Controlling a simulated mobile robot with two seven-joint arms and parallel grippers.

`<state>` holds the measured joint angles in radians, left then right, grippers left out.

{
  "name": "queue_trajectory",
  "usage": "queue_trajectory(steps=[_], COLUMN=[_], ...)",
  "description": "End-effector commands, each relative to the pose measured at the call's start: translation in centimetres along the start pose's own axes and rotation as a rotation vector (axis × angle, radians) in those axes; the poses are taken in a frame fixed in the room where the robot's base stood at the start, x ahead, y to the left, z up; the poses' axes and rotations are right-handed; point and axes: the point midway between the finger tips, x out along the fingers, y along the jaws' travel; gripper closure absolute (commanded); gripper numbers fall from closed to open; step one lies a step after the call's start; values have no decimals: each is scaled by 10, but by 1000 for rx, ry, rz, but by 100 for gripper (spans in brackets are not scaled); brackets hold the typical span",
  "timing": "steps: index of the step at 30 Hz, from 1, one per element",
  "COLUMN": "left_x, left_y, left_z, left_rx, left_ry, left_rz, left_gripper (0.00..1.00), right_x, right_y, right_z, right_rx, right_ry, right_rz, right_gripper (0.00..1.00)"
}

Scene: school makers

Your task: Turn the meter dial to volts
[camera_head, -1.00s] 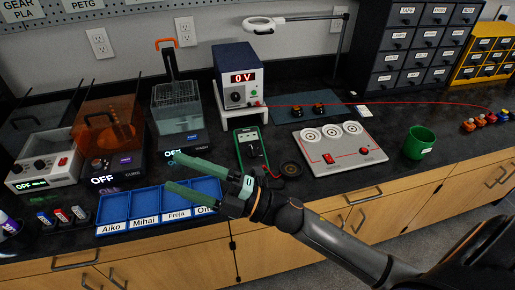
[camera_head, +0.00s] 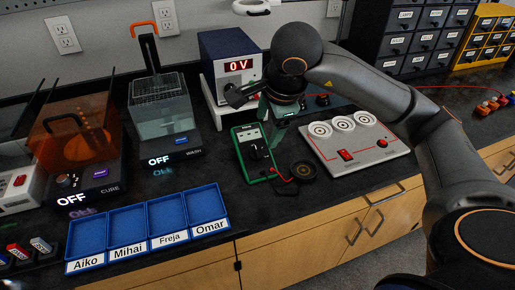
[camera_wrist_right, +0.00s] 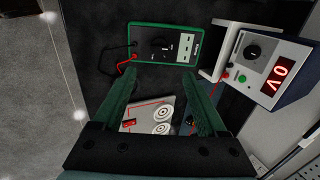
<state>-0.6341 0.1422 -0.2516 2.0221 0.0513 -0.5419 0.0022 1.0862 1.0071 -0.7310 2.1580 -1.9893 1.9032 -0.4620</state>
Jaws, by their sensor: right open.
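The green-cased multimeter (camera_head: 246,166) lies on the black bench, with its dark dial (camera_head: 258,151) facing up. It also shows in the right wrist view (camera_wrist_right: 188,63), where its dial (camera_wrist_right: 164,46) is beyond the fingertips. The dial's exact setting is too small to read. My right gripper (camera_head: 276,128) points down above the bench, just right of the meter. In the right wrist view its two green fingers (camera_wrist_right: 162,84) are wide apart with nothing between them. I see no contact with the meter. My left gripper is out of view.
The power supply (camera_head: 222,50) reading 0 V stands behind the meter on a white stand. A white switch panel (camera_head: 362,158) is to the right. A black round disc (camera_head: 305,170) and red leads lie beside the meter. Blue labelled trays (camera_head: 165,216) are front left.

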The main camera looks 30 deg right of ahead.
Motion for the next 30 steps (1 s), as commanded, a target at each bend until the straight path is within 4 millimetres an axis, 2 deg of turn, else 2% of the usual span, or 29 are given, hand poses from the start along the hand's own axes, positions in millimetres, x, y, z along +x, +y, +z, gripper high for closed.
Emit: queue_trajectory(steps=[12,18,23,30], left_x=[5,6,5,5], left_y=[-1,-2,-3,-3], left_z=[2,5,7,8], left_rx=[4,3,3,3], left_ry=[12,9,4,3], left_rz=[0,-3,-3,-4], left_gripper=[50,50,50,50], right_x=[80,109,118,120], right_y=[2,2,2,1], right_z=[1,2,2,2], right_rx=[1,1,0,-1], right_ry=[-2,-3,-4,-5], right_rz=[8,7,5,4], right_gripper=[25,25,25,25])
